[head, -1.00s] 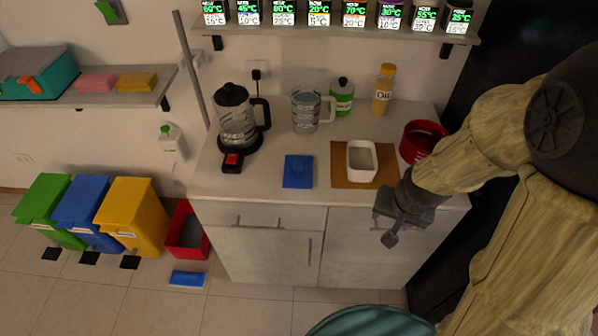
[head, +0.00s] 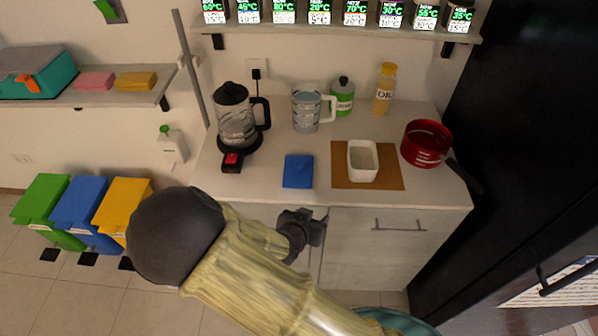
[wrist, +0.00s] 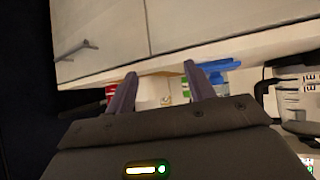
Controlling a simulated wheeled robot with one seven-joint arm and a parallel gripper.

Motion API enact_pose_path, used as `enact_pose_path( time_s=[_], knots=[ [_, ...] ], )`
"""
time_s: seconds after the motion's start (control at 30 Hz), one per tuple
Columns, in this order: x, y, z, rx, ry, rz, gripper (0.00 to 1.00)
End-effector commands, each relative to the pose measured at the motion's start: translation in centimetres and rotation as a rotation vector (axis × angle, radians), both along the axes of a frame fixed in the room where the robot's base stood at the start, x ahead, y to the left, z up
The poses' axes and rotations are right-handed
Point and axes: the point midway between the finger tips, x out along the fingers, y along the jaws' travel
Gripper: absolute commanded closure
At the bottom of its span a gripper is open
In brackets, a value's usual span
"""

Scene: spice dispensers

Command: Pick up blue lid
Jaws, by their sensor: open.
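The blue lid (head: 298,171), a flat square with a small raised middle, lies on the counter between the kettle and the brown board. My gripper (head: 308,226) is in front of the cabinet, nearer the floor camera side than the counter's front edge, apart from the lid. In the wrist view my gripper (wrist: 161,86) shows two spread fingers with nothing held between them. A blue shape (wrist: 218,66), apparently the lid, shows at counter level just right of the right finger, partly hidden.
The kettle (head: 237,118) stands left of the lid. A white dish (head: 362,160) sits on a brown board (head: 390,179) to its right. A red pot (head: 426,143) has its handle past the counter edge. A clear jug (head: 306,108) stands behind.

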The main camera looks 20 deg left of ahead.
Motion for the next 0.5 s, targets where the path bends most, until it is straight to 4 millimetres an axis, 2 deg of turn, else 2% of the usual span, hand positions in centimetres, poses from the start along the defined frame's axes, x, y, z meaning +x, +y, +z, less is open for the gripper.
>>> enact_pose_path(
  time_s=[0.1,0.3,0.5],
  knots=[
    [-0.9,2.6,0.5,-0.014,-0.156,0.06,0.46],
    [-2.9,6.4,2.5,0.01,-0.402,0.151,0.46],
    [-3.9,7.7,3.6,0.034,-0.496,0.184,0.46]
  ],
)
